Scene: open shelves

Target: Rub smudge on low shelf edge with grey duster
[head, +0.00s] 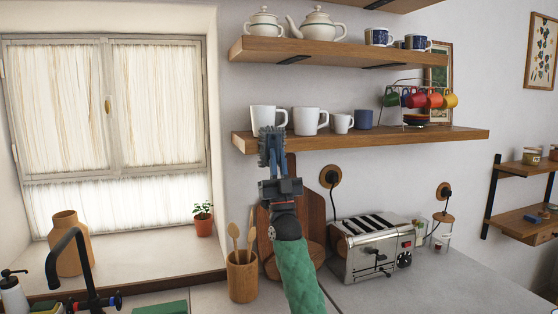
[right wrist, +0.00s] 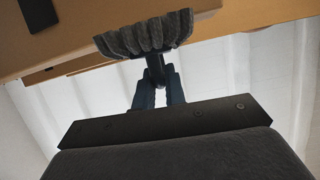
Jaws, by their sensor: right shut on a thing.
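The grey duster (head: 270,132) is held upright in front of the left part of the low shelf (head: 400,138). My right gripper (head: 274,157) is shut on its short handle. In the right wrist view the ribbed grey duster head (right wrist: 145,34) lies against or very close to the wooden shelf (right wrist: 65,38); I cannot tell whether it touches. The dark fingers of my right gripper (right wrist: 158,88) close around the handle below the head. I cannot make out a smudge; the duster covers part of the shelf edge. My left gripper is not in view.
White mugs (head: 309,121) stand on the low shelf just behind the duster, with a rack of coloured mugs (head: 420,98) farther right. Below are a utensil pot (head: 242,277), wooden boards (head: 313,210) and a toaster (head: 374,247). Another shelf (head: 340,53) hangs above.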

